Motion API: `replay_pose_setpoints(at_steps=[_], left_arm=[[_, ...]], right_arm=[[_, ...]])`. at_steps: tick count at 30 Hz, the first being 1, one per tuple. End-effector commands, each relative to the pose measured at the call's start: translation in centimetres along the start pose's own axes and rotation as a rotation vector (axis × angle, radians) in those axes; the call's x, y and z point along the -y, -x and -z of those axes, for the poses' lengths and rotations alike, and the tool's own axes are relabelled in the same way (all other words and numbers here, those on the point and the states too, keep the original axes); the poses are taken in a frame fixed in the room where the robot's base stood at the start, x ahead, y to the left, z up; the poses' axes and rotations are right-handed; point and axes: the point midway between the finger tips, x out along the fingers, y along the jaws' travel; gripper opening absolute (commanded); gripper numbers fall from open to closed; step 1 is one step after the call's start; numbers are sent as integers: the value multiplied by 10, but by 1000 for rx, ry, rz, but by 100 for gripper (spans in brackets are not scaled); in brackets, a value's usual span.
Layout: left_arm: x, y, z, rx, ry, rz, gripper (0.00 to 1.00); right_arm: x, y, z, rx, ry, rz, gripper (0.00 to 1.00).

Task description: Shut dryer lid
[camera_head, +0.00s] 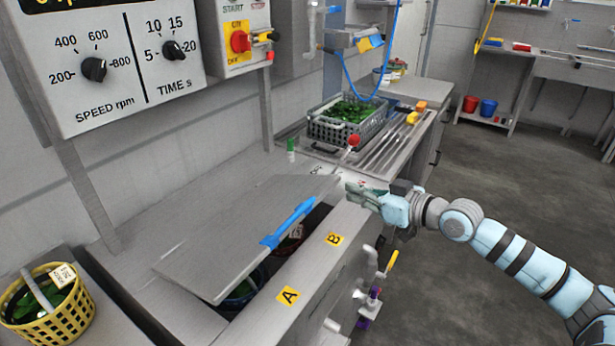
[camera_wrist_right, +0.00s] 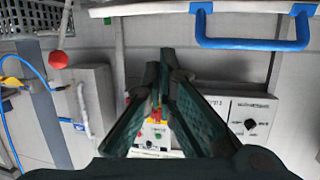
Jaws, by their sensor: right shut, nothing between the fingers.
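The dryer lid (camera_head: 235,235) is a flat grey panel with a blue handle (camera_head: 288,222) along its front edge. It is tilted, its front edge raised above the front strip, with a dark gap below. Parts of tubs show in that gap. The blue handle also shows at the top right of the right wrist view (camera_wrist_right: 250,43). My right gripper (camera_head: 352,190) is shut and empty, beside the lid's far right end and apart from the handle. Its green fingers (camera_wrist_right: 160,75) fill the middle of the wrist view. My left gripper is not in view.
The front strip carries yellow labels A (camera_head: 288,295) and B (camera_head: 334,239). A red ball knob (camera_head: 354,140) stands behind my right gripper. A grey crate of greens (camera_head: 345,130) is farther back. A yellow basket (camera_head: 45,310) is at the lower left. Floor at right is open.

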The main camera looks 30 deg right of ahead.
Motion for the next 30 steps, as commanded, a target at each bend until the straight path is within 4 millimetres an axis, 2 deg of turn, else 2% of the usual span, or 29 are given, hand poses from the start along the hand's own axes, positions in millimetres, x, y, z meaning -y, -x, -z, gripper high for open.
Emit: replay_pose_setpoints(at_steps=[1,3,6,11,23,24,27,30], left_arm=[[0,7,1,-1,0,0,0],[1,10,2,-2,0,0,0],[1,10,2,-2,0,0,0],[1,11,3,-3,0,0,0],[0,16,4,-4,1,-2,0],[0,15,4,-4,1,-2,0],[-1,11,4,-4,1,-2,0],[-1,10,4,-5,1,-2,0]], right_arm=[[24,7,31,-12,29,65,0],[52,15,54,-17,48,140,0],[70,19,65,-19,57,185,0],[72,7,66,-27,51,186,0],[89,-76,66,-21,49,189,0],[90,-80,61,-15,52,189,0],[86,-72,41,-12,56,186,0],[84,-68,31,-13,56,186,0]])
